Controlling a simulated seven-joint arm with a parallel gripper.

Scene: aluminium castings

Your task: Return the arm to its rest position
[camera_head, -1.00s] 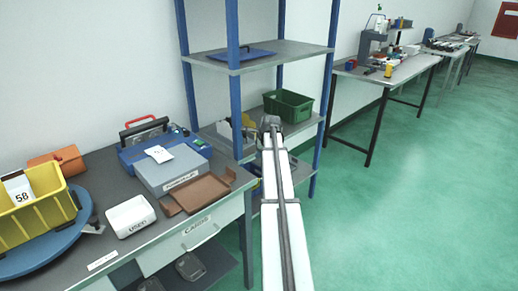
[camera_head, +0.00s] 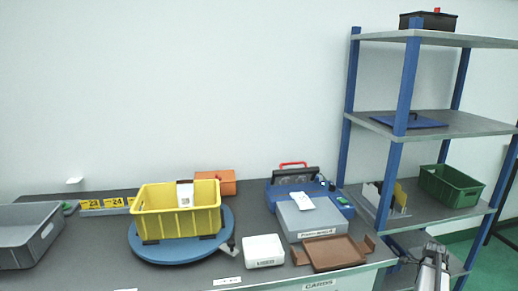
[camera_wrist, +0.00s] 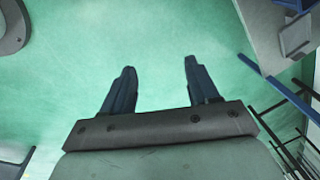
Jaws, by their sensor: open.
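My gripper (camera_wrist: 158,80) shows in the wrist view with its two dark fingers spread apart and nothing between them. Green floor lies beyond the fingertips. In the head view, part of my arm (camera_head: 432,268) shows at the lower right, in front of the blue-posted shelf unit (camera_head: 401,110).
A grey workbench (camera_head: 90,268) holds a yellow crate (camera_head: 165,225) on a blue turntable (camera_head: 140,245), a white box (camera_head: 263,250), a grey case (camera_head: 312,218) and a brown tray (camera_head: 335,254). A green bin (camera_head: 450,187) stands on the shelf. Open floor (camera_wrist: 150,30) shows below my gripper.

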